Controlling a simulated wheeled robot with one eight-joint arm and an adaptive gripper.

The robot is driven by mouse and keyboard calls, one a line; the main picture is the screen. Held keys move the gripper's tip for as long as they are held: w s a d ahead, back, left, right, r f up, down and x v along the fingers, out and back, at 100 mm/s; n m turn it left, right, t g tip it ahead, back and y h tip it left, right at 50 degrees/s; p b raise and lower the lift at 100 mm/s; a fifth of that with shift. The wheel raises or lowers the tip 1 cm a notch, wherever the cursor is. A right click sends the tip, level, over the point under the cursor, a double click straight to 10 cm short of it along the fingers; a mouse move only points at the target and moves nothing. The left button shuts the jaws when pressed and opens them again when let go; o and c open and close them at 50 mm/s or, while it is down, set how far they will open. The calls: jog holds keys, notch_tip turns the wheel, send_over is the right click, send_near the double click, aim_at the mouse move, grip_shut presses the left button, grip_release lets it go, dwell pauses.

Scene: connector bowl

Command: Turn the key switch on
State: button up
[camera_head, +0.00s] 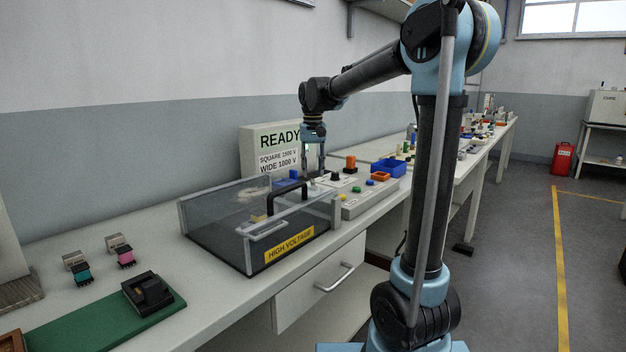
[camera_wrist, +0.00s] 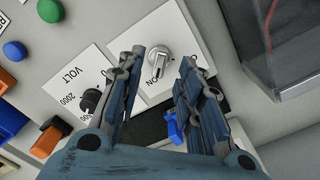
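The key switch (camera_wrist: 158,58) is a round silver fitting with a raised key, on a white plate marked "ON" in the wrist view. My gripper (camera_wrist: 162,56) is open, with one finger on each side of the key switch in that view. I cannot tell whether the fingers touch it. In the head view my gripper (camera_head: 314,158) points down over the left end of the control panel (camera_head: 366,204). The key switch is too small there, or hidden by the fingers, to make out.
A black knob (camera_wrist: 90,98) on a "VOLT" plate sits left of the switch. Green (camera_wrist: 14,50) and blue (camera_wrist: 50,10) buttons are near. The clear high-voltage box (camera_head: 290,252) stands left of the panel; its wall also shows in the wrist view (camera_wrist: 262,45). A "READY" display (camera_head: 262,140) stands behind.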

aim_at(313, 180)
notch_tip(313, 180, up, 8)
dwell(0.4)
jog(key=shift+f, duration=0.1)
jog(key=shift+m+t, duration=0.3)
jog(key=shift+t, duration=0.3)
jog(key=s+d+f, duration=0.3)
jog(key=s+d, duration=0.2)
jog(key=s+d+f, duration=0.4)
jog(key=s, duration=0.1)
jog(key=s+d+f, duration=0.3)
jog(key=s+d, duration=0.2)
jog(key=s, duration=0.1)
jog(key=shift+d+f, duration=0.15)
jog(key=shift+d, duration=0.15)
jog(key=s+d+f, duration=0.3)
jog(key=s+f, duration=0.4)
jog(key=f, duration=0.2)
jog(key=s+d+f+t, duration=0.1)
jog(key=s+d+f, duration=0.3)
jog(key=s+f, duration=0.4)
jog(key=shift+s+f, duration=0.15)
jog(key=shift+f, duration=0.55)
